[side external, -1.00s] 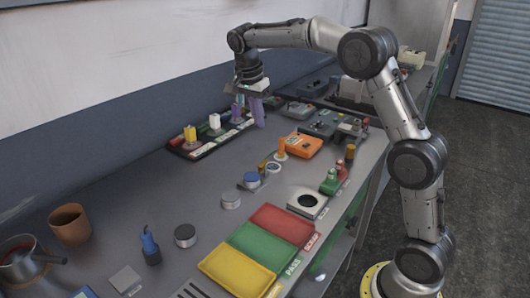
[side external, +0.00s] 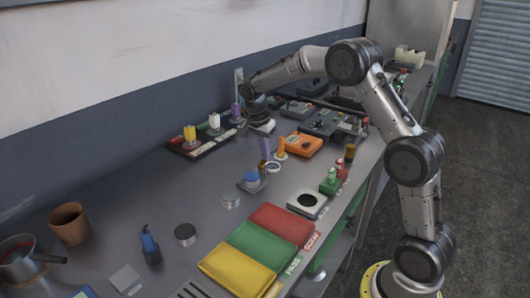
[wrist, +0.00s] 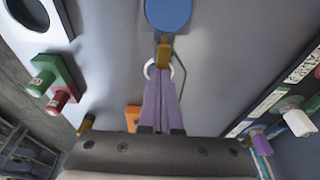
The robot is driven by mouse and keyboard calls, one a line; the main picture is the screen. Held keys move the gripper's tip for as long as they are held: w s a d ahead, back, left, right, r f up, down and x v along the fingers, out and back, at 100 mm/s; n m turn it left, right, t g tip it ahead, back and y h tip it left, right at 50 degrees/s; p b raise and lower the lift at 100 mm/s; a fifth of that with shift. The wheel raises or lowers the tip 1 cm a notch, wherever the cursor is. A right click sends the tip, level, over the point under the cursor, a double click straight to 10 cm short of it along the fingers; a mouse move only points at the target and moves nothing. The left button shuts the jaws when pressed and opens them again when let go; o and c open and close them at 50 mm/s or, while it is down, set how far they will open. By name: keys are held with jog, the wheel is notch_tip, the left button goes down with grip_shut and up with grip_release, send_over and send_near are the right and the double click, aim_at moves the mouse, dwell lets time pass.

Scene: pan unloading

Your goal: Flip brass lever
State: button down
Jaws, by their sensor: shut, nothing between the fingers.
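The brass lever (wrist: 164,52) shows in the wrist view as a short yellow-brown bar between a blue disc (wrist: 168,14) and my fingertips. In the side view the blue disc (side external: 251,177) sits on a small grey base on the bench, and my fingers mostly hide the lever. My gripper (side external: 264,158) points down beside the disc with its purple fingers closed together and empty. In the wrist view the gripper tips (wrist: 161,72) are right at the lever's near end; I cannot tell whether they touch it.
A white ring (side external: 273,168) lies close by my fingers. An orange box (side external: 301,146) and an orange peg (side external: 281,148) stand just behind. Green and red posts (side external: 330,183) are to the right. A rack with coloured pegs (side external: 190,150) lies at the left. Trays (side external: 255,243) fill the front.

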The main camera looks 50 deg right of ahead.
dwell(0.3)
jog(key=shift+d+f+y, duration=0.2)
jog(key=shift+f+y, duration=0.15)
jog(key=shift+y, duration=0.15)
jog(key=shift+a, duration=0.2)
jog(key=shift+a+r, duration=0.2)
jog(key=shift+a, duration=0.45)
jog(key=a+r, duration=0.3)
jog(key=r, duration=1)
jog(key=shift+a+r, duration=0.2)
jog(key=shift+r, duration=0.1)
